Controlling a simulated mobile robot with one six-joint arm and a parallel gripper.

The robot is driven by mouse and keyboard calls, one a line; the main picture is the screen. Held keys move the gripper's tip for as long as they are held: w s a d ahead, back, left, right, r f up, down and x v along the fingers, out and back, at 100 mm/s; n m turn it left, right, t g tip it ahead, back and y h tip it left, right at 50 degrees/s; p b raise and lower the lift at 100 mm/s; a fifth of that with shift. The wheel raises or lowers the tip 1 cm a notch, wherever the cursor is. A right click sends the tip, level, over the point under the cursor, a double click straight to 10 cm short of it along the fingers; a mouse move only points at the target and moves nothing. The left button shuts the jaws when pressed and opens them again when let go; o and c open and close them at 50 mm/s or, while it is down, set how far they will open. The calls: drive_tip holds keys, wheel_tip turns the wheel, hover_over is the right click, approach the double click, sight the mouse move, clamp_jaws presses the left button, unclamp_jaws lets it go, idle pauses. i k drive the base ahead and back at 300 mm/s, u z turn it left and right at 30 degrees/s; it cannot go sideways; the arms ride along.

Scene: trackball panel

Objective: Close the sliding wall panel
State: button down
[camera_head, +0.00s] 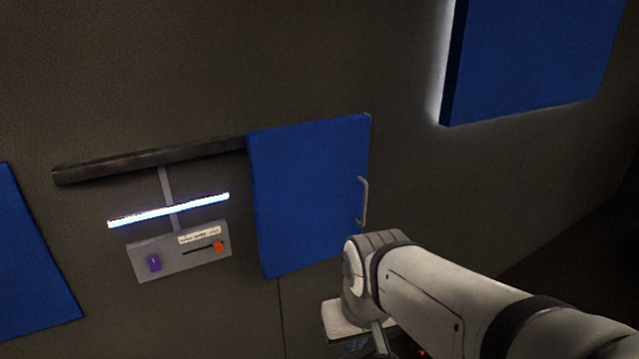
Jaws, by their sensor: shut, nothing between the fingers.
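The sliding wall panel (308,200) is a blue upright board at the right end of a dark rail (150,162). It has a light vertical handle (363,201) near its right edge. Left of the panel, the wall under the rail is uncovered, showing a lit white bar and a small grey control plate. My gripper (350,343) is at the bottom edge of the view, below the panel's lower right corner and well below the handle. Only a small dark part of it shows under my wrist; its fingertips are hidden or cut off. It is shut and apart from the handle.
The grey control plate (180,251) carries a purple switch and an orange slider. The lit bar (169,211) is above it. Another blue board (30,265) is at the left edge, and a backlit blue board (535,55) is at the upper right. The wall right of the handle is bare.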

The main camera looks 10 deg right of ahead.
sight(309, 184)
drive_tip(key=k, duration=1.2)
drive_tip(key=z, duration=0.6)
drive_tip(key=i, duration=2.1)
drive_tip(key=u, duration=0.55)
